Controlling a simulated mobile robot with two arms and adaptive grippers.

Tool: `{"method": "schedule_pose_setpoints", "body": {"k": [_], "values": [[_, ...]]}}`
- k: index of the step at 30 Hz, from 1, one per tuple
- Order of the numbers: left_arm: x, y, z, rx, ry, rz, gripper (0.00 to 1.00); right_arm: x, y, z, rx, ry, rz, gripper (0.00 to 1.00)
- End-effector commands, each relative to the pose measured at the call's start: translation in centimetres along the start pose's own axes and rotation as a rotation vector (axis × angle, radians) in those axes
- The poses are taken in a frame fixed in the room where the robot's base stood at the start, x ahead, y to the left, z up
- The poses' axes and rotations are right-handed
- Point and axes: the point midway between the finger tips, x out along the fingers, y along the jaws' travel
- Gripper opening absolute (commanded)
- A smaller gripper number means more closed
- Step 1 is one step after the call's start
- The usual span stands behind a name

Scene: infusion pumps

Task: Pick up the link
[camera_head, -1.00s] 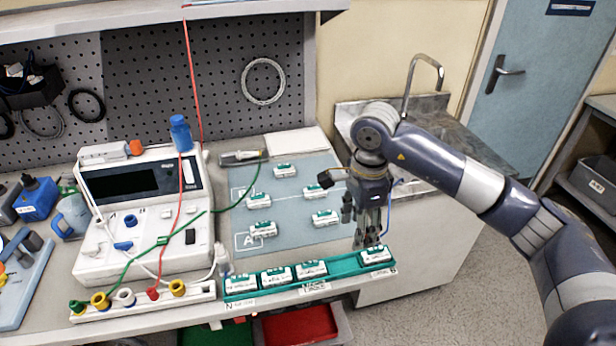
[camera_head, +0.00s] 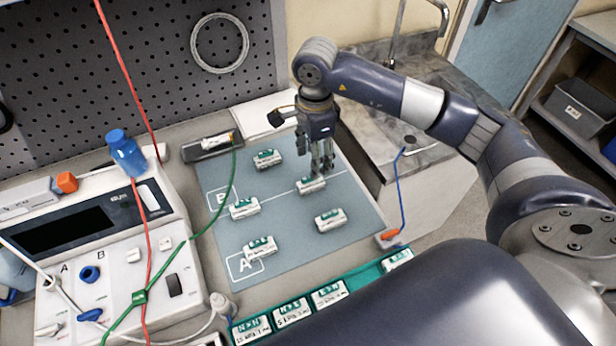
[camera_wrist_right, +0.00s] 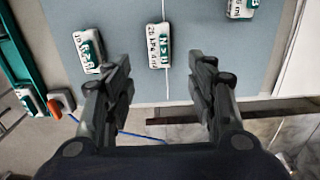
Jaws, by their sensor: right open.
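Several small white links with green tops lie apart on the blue-grey mat (camera_head: 290,235). One link (camera_head: 311,184) lies right by the fingertips of my right gripper (camera_head: 322,168). In the right wrist view, a link (camera_wrist_right: 158,45) lies ahead of the gap between the two spread fingers of that gripper (camera_wrist_right: 160,80). The fingers are open, with nothing between them. Other links on the mat are at the back (camera_head: 267,158), left (camera_head: 244,208), front right (camera_head: 330,219) and near the A mark (camera_head: 261,248). My left gripper is not visible.
A green rail (camera_head: 362,276) along the front edge holds more links, partly hidden by my dark body part. A white device (camera_head: 110,265) with cables stands left. A sink (camera_head: 410,140) is at the right.

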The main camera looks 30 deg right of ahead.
Motion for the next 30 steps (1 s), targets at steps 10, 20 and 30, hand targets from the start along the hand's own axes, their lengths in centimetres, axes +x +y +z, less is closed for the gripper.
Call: {"method": "schedule_pose_setpoints", "body": {"k": [10, 20, 30], "values": [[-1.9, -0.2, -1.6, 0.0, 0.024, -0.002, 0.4, 2.9, 0.2, 0.1, 0.0, -0.001, 0.004, 0.52], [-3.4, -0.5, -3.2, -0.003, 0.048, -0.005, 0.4, 6.8, 0.2, 0.1, -0.001, 0.0, 0.0, 0.52], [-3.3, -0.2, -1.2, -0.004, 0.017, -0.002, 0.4, 6.9, 0.2, 0.1, -0.001, 0.0, -0.001, 0.24]]}}
